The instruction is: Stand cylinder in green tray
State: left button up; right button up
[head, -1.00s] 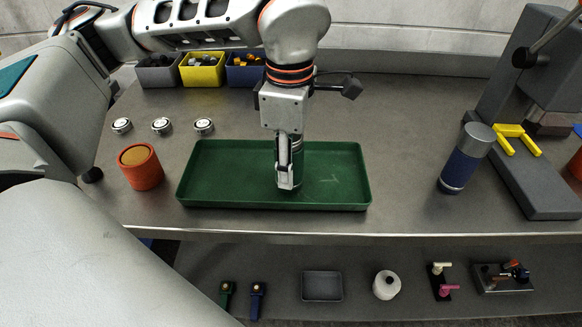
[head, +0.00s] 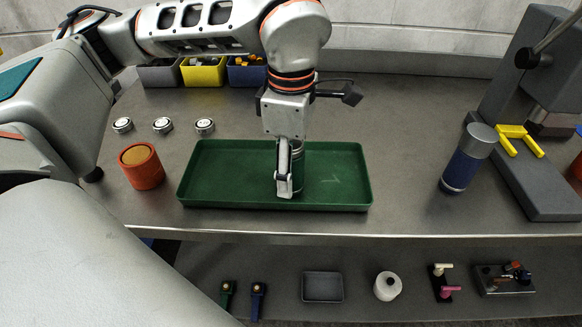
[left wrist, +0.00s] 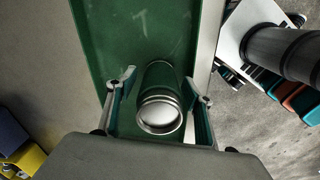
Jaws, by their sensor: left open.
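A dark green cylinder (head: 298,172) with a silver top stands in the green tray (head: 345,205), partly hidden behind my left gripper (head: 285,190) in the head view. In the left wrist view the cylinder (left wrist: 160,85) is between the two spread fingers of my left gripper (left wrist: 160,102), with a gap on each side. It looks upright, its silver end facing the camera. My left gripper is open around it, low over the tray. My right gripper is not in view.
An orange cylinder (head: 142,167) stands left of the tray, with silver discs (head: 163,126) behind it. A blue cylinder (head: 462,168) with a grey top stands at right beside a grey press (head: 540,190). Bins (head: 203,73) line the back. A lower shelf (head: 350,260) holds small items.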

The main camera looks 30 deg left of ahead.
pick_arm(q)
notch_tip(320, 180, up, 12)
jog(key=shift+p, duration=0.9)
